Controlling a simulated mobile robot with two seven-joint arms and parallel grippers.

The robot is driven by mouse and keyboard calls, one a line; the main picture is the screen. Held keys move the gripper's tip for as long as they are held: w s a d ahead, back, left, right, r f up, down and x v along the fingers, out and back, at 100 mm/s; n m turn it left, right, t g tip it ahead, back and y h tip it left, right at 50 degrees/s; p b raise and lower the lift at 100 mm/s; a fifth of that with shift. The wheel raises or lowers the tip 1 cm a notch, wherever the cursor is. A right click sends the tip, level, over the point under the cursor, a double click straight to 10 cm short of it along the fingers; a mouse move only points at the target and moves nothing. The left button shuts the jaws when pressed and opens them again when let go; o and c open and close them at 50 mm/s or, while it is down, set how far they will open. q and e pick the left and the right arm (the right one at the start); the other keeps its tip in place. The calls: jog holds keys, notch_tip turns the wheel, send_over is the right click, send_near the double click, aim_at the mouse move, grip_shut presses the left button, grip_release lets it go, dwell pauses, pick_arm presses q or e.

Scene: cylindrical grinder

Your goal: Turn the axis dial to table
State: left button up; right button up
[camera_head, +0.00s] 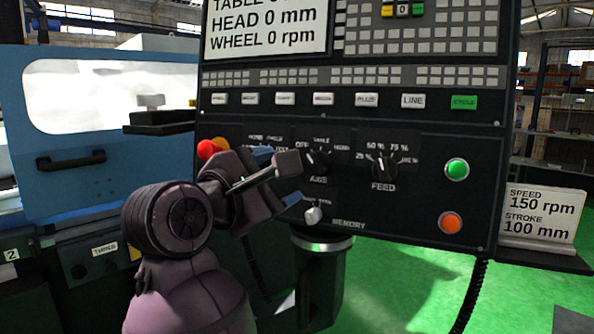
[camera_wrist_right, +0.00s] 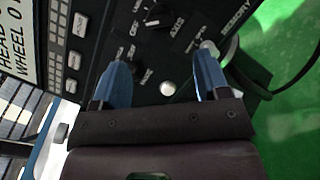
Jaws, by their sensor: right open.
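The axis dial (camera_head: 316,161) is a black knob on the dark control panel, with OFF, TABLE and HEAD marked around it. It also shows at the top of the right wrist view (camera_wrist_right: 158,17). Its white mark seems to point toward OFF, but it is small. My right gripper (camera_head: 277,176) is just left of and below the dial in the head view. In the right wrist view its blue fingers (camera_wrist_right: 163,60) are spread apart and empty, with the dial beyond their tips. The gripper hides part of the panel left of the dial. My left gripper is not in view.
The feed dial (camera_head: 384,167) sits right of the axis dial. A green button (camera_head: 457,169) and an orange button (camera_head: 451,222) are farther right. A red button (camera_head: 206,150) is left, beside my arm.

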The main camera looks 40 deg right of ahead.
aim_at(313, 164)
jog(key=x, duration=1)
jog(key=shift+d, duration=0.25)
jog(key=shift+c, duration=0.5)
jog(key=c, duration=0.8)
jog(key=shift+m+b, duration=0.3)
jog(key=m+g+b, duration=0.1)
jog(key=m, duration=0.2)
jog(key=shift+f+m+y, duration=0.1)
jog(key=shift+m+y, duration=0.2)
jog(key=shift+m+g+y+b, duration=0.35)
jog(key=shift+m+b, duration=0.3)
jog(key=shift+m, duration=1.35)
